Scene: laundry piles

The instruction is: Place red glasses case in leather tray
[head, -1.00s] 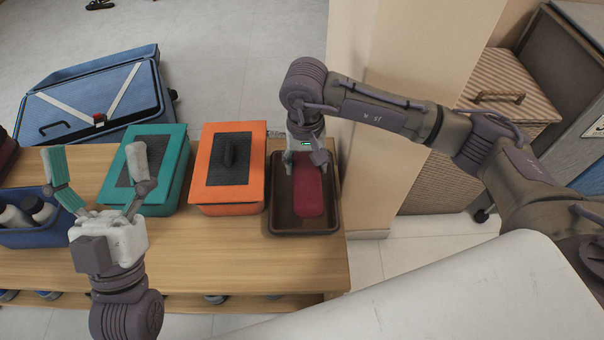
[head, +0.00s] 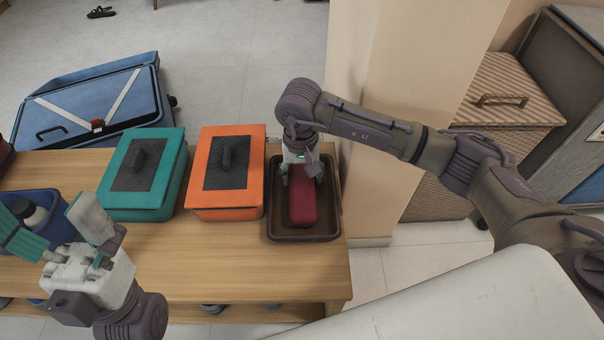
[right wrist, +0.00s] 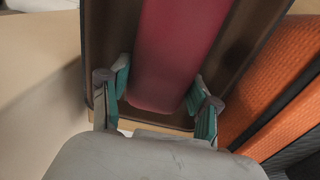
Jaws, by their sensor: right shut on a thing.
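The red glasses case (head: 301,208) is long and rounded and lies within the walls of the dark brown leather tray (head: 274,228). I cannot tell whether its underside touches the tray floor. My right gripper (head: 302,172) is shut on the far end of the case, with a teal-padded finger on each side of it. The right wrist view shows the case (right wrist: 177,50) between the fingers (right wrist: 160,88) and the tray's wall (right wrist: 243,55) around it. My left gripper (head: 60,222) is open and empty at the lower left, over the table's front left part.
An orange lidded box (head: 201,200) stands just left of the tray, then a teal one (head: 178,180). A blue bin (head: 68,226) with bottles is behind my left gripper. A beige pillar (head: 368,190) rises right of the tray. The table (head: 230,262) is bare in front.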

